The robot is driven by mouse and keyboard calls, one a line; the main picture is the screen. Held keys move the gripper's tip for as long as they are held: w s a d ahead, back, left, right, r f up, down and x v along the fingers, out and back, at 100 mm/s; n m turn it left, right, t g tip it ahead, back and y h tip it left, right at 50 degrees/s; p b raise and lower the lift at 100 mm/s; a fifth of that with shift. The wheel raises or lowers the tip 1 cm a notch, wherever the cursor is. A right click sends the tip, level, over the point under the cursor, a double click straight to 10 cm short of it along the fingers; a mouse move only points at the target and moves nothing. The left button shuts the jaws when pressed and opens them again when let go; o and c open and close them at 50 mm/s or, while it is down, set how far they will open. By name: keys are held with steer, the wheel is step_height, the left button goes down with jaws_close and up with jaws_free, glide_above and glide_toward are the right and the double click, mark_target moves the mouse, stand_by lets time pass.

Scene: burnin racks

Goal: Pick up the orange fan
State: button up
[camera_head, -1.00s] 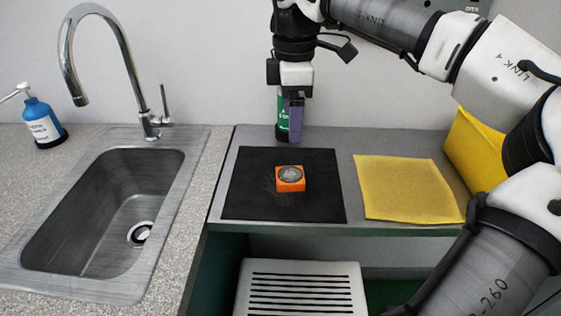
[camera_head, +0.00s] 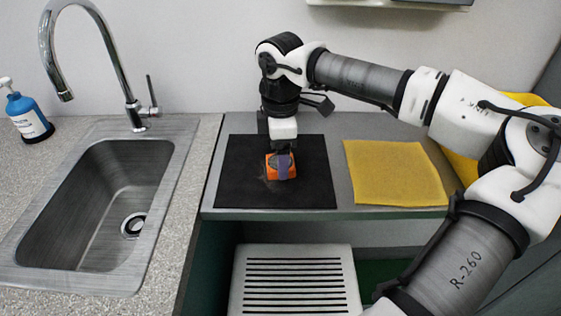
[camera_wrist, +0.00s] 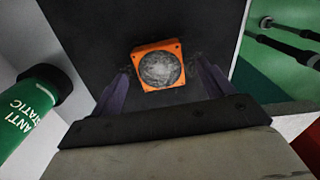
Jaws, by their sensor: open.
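The orange fan (camera_head: 271,172) is a small square block with a round grey face. It lies on the black mat (camera_head: 235,187) on the grey bench, partly hidden behind my gripper in the head view. My gripper (camera_head: 282,172) points down over the mat, right at the fan in that view. In the wrist view the fan (camera_wrist: 158,67) shows whole, ahead of and between the two purple fingers of my gripper (camera_wrist: 162,90). The fingers stand apart, with nothing held. I cannot tell the exact height left between fingertips and fan.
A yellow cloth (camera_head: 393,174) lies right of the mat. A green anti-static bottle (camera_wrist: 32,108) stands beside my gripper in the wrist view. A sink (camera_head: 100,200) with a tall tap is to the left. A slotted white box (camera_head: 293,255) sits below the bench edge.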

steer(key=shift+f, duration=0.75)
steer(key=c, duration=1.1)
steer(key=shift+r, duration=0.1)
